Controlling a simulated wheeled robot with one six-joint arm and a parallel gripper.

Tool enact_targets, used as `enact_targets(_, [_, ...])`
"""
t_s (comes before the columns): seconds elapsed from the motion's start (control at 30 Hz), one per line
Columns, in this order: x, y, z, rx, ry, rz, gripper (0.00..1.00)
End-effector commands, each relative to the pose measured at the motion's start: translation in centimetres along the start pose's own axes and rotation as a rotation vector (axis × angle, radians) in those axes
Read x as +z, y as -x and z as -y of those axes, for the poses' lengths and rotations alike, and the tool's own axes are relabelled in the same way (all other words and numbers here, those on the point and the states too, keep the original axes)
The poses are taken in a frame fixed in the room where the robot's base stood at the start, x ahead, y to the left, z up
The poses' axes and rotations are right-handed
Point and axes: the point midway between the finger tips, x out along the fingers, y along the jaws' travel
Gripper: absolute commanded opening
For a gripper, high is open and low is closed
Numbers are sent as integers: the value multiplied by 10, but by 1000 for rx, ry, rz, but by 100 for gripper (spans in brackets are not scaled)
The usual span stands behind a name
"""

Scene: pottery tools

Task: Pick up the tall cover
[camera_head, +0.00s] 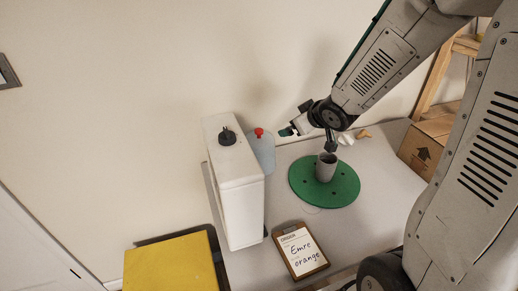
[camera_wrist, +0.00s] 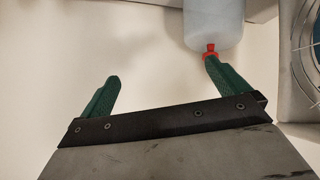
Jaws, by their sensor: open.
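A pale, bluish see-through cover with a red knob (camera_head: 264,159) stands behind the white box-shaped unit, near the wall; I take it as the tall cover. In the wrist view the cover (camera_wrist: 213,22) lies at the upper right, its red knob close to the tip of the right finger. I cannot tell whether they touch. My gripper (camera_head: 288,131) has green fingers and is just right of the knob in the head view. In the wrist view my gripper (camera_wrist: 161,68) is open, with only pale background between its fingers. The cover's lower part is partly hidden by the white unit.
The white unit (camera_head: 238,200) with a black knob stands close left of the cover. A green disc (camera_head: 340,190) bears a grey cup (camera_head: 326,168). A clipboard (camera_head: 300,250) lies in front. A cardboard box (camera_head: 425,150) is right, a yellow-topped object (camera_head: 170,265) lower left.

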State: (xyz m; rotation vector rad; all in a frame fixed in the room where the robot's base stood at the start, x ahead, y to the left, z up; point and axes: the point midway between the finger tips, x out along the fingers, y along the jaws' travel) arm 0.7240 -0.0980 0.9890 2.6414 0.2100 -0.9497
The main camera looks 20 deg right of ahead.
Motion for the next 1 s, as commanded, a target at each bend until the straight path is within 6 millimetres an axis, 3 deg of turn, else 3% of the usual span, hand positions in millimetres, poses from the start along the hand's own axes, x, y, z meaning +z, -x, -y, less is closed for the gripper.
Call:
enact_targets(0.03, [6,-19,7,-53,6,-49,100])
enact_targets(0.1, [9,-38,20,-134,14,-134,100])
enact_targets(0.2, [13,-53,39,-243,2,-243,100])
enact_targets(0.5, [20,-63,68,-415,-47,-405,100])
enact_targets(1.0, [-2,-106,89,-421,-47,-410,100])
